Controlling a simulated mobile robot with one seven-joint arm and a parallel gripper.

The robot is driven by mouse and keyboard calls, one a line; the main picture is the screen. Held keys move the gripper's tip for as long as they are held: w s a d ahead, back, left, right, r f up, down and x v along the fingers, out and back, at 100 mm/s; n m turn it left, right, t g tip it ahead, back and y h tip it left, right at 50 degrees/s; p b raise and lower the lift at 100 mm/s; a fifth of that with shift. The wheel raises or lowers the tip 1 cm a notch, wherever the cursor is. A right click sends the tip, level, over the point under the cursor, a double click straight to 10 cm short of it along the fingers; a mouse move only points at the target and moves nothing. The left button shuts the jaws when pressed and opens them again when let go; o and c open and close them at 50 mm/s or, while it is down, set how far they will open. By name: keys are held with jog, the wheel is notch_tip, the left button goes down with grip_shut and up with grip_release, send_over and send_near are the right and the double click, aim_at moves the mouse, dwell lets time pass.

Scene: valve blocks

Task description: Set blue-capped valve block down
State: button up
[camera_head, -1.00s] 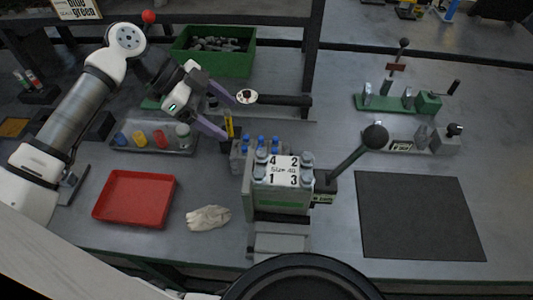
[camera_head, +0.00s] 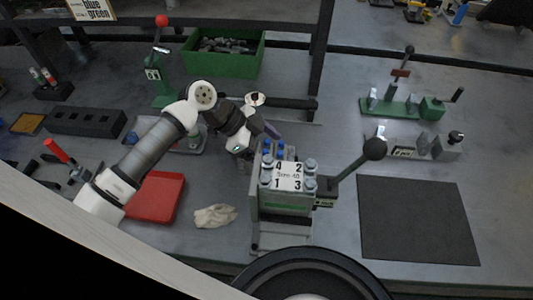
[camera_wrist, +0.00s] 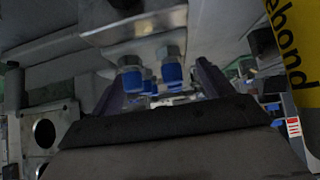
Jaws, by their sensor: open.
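The blue-capped valve block (camera_head: 280,152) is just behind the plate marked 4 2 1 3 in the head view. Its blue caps show, but most of its body is hidden. My gripper (camera_head: 267,145) is at the block's back left, with one purple finger clearly visible and the other partly hidden. In the wrist view, blue caps under metal nuts (camera_wrist: 132,75) appear between the two spread fingers (camera_wrist: 163,72). The jaws are open, and I cannot tell whether either finger touches the block.
The clamp stand with the numbered plate (camera_head: 288,177) and its black-knobbed lever (camera_head: 374,149) stands close in front. A red tray (camera_head: 155,197) and a crumpled cloth (camera_head: 214,216) lie to the left. A dark mat (camera_head: 418,220) at right is bare. A green bin (camera_head: 225,62) stands behind.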

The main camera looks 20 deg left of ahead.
jog(key=shift+w+d+f, duration=0.1)
jog(key=shift+d+f, duration=0.25)
jog(key=shift+f, duration=0.05)
grip_shut()
jog(key=shift+r, duration=0.15)
